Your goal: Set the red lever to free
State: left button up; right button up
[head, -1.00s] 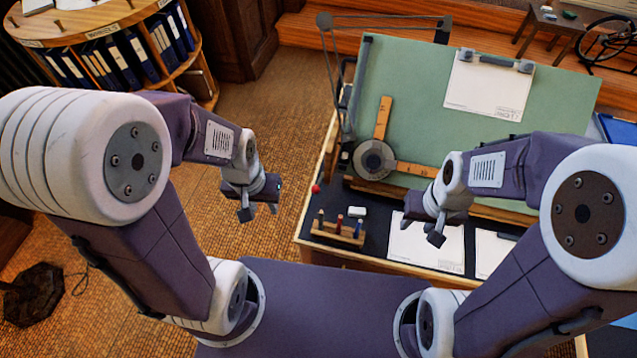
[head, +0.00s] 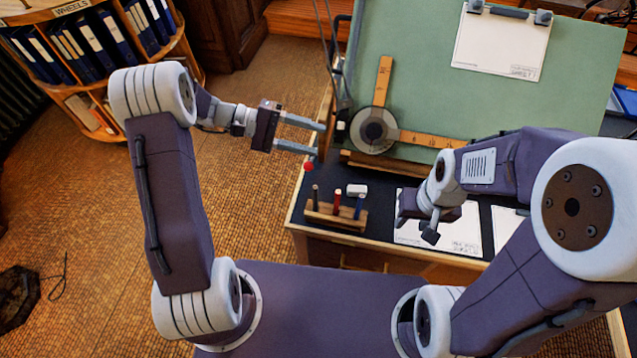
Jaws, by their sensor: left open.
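The red lever shows as a round red knob (head: 308,167) at the left edge of the dark desk top, beside the drafting board (head: 480,95). Its shaft and its marked positions cannot be made out. My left gripper (head: 318,139) is open, with its two fingers pointing right. In the picture, the lower fingertip is just above the red knob, and nothing shows between the fingers. I cannot tell whether it touches the lever. My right gripper (head: 431,233) hangs over the white paper on the desk, well right of the knob, and its opening cannot be made out.
A wooden holder (head: 336,217) with upright coloured markers stands right of the knob, with a white block (head: 357,190) behind. A drafting arm with a round dial (head: 374,130) lies on the board. A round bookcase (head: 185,50) stands at the back left, with open floor before it.

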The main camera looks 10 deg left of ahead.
pick_arm(q)
jog(key=w+a+f+n+t+b, duration=0.2)
jog(key=w+a+f+b, duration=0.15)
jog(key=f, duration=0.65)
pick_arm(e)
notch_tip(320, 180, down, 6)
jog(key=shift+f+p, duration=0.1)
jog(key=shift+p, duration=0.4)
jog(key=shift+a+f+b, duration=0.15)
jog(key=shift+f+b, duration=0.7)
jog(key=shift+b, duration=0.05)
pick_arm(q)
jog(key=n+t+h, duration=0.1)
jog(key=n, duration=0.1)
send_near(313, 159)
jog(key=s+d, duration=0.3)
pick_arm(e)
jog(key=shift+r, duration=0.1)
jog(key=shift+s, duration=0.1)
pick_arm(q)
jog(key=x, duration=0.8)
jog(key=shift+w+d, duration=0.15)
jog(key=shift+d, duration=0.25)
grip_shut()
